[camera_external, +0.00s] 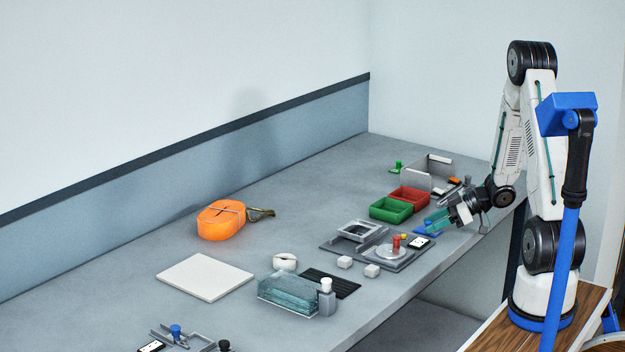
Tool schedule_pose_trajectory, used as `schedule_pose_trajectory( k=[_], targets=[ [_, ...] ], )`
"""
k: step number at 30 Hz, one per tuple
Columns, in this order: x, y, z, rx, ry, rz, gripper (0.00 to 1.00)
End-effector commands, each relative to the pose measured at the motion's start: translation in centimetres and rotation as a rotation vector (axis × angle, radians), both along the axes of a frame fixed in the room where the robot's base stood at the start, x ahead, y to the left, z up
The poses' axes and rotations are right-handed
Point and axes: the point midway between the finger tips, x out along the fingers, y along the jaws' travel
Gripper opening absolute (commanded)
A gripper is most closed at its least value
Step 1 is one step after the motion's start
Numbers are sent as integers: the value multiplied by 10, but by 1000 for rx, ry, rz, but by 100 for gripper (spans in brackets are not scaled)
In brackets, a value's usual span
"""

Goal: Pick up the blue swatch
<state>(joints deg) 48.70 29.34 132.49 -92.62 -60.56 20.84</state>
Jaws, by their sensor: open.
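The blue swatch (421,232) is a small flat blue piece on the grey table, toward its right front edge. It is mostly hidden behind my gripper, and only a strip of blue shows. My gripper (431,224) has teal fingers and reaches down to the left from the arm at the right. Its fingertips are at or just above the swatch. The jaws are open. I cannot tell whether the fingers touch the swatch.
Green (391,210) and red (409,197) bins stand just behind the gripper. A grey tray (398,262) with a round dial and red knob is in front. Farther left are an orange strap roll (221,220), a white board (205,277) and a clear box (287,294).

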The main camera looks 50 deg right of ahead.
Motion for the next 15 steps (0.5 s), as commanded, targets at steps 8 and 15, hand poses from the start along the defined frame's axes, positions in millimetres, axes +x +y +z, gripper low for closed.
schedule_pose_trajectory(
  k=[8,15],
  targets=[
    [1,1,-1,-1,-1,0,34],
    [1,1,0,-1,-1,0,0]
  ],
)
